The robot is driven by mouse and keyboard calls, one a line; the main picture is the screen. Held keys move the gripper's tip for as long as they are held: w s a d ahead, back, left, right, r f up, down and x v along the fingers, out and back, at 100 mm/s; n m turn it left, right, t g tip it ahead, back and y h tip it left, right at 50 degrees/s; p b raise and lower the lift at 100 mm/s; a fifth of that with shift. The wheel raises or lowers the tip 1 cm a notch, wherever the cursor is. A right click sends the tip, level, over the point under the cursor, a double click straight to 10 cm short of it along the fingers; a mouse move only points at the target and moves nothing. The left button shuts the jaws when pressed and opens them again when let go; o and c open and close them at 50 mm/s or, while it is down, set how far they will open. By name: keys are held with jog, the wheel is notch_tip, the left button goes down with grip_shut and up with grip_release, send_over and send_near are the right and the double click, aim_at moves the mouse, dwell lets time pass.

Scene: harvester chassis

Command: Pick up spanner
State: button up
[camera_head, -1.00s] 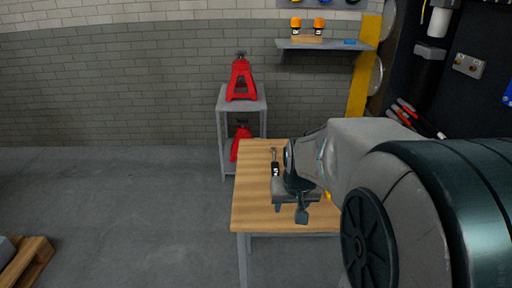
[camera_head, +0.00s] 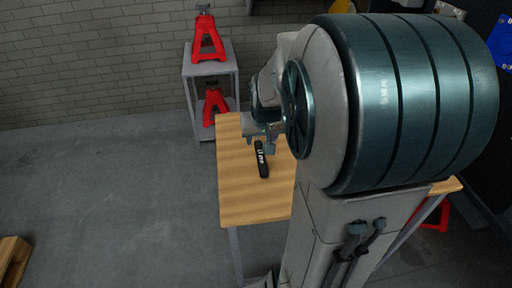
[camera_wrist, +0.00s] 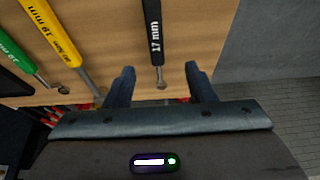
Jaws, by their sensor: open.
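A spanner with a black handle marked "17 mm" (camera_wrist: 154,32) lies on the wooden table, its metal end pointing toward my gripper in the wrist view. In the head view the black handle (camera_head: 261,160) lies near the table's left side. My gripper (camera_wrist: 159,69) is open, with one finger on each side of the spanner's metal shaft in the wrist view. The fingers look apart from the spanner; their height above it is hard to judge. In the head view my gripper (camera_head: 264,136) is just beyond the handle, partly hidden by my arm.
A yellow-handled tool (camera_wrist: 54,35) and a green-handled one (camera_wrist: 16,57) lie to the left in the wrist view. The wooden table (camera_head: 240,195) is bare at its front left. A grey shelf stand (camera_head: 222,70) with red jack stands (camera_head: 207,42) is behind it.

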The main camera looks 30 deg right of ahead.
send_over(261, 155)
jog(key=s, duration=0.3)
jog(key=f, duration=0.3)
jog(key=a+f, duration=0.1)
jog(key=f, duration=0.1)
jog(key=shift+w+f+b, duration=0.25)
jog(key=shift+f+b, duration=0.1)
jog(key=shift+b+x, duration=0.3)
jog(key=shift+x, duration=2.9)
jog(key=shift+f, duration=0.1)
grip_shut()
